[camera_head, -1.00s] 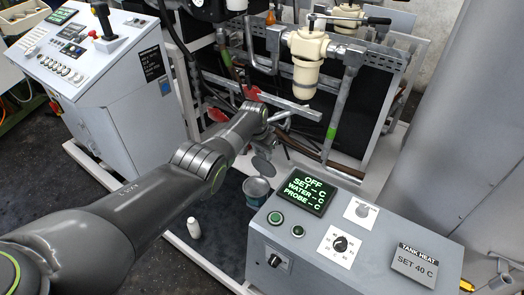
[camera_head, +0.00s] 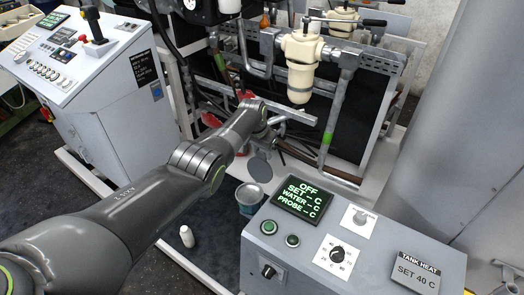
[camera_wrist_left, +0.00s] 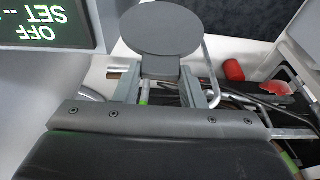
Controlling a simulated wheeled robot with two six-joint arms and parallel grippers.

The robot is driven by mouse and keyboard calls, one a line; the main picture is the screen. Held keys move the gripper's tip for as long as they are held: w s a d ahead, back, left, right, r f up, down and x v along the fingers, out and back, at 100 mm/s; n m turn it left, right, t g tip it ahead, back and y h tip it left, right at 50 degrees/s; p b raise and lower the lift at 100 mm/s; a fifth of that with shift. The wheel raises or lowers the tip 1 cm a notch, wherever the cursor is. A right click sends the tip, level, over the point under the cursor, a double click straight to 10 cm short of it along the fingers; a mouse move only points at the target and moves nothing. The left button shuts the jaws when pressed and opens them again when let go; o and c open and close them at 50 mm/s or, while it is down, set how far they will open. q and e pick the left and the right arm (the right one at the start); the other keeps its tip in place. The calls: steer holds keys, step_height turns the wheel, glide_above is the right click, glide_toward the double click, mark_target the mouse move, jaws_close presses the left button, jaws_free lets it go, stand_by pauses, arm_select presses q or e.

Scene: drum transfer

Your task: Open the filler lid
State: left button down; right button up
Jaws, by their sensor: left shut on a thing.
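The filler lid (camera_head: 260,170) is a dark grey round disc. It stands raised behind a small open round pot, the filler opening (camera_head: 249,195), beside the control box. In the left wrist view the lid (camera_wrist_left: 160,28) shows its flat face, with a short tab (camera_wrist_left: 160,67) at its near edge. My left gripper (camera_head: 263,146) is shut on the lid at this tab. Its two fingers (camera_wrist_left: 160,88) lie either side of the tab. Whether the lid is still joined to the filler is hidden. My right gripper is not in view.
The tank heat box (camera_head: 345,250) with its display stands close at the right of the filler. A pipe rack with a cream filter housing (camera_head: 301,75) is behind. A white bottle (camera_head: 187,237) stands on the floor at left. A console (camera_head: 100,100) is far left.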

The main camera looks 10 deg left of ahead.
arm_select(q)
steer(key=c, duration=1.3)
jaws_free()
steer(key=shift+d+f, duration=0.1)
steer(key=o, duration=0.4)
steer(key=shift+w+f, duration=0.1)
steer(key=shift+w, duration=0.05)
steer(key=shift+r+p, duration=0.4)
steer(key=shift+r, duration=0.15)
steer(key=p+v, duration=0.2)
steer(key=v, duration=0.3)
step_height(320, 180, up, 11)
steer(key=b, duration=0.2)
glide_above(260, 165)
steer(key=s+a, duration=0.1)
steer(key=s, duration=0.2)
steer(key=shift+w, duration=0.25)
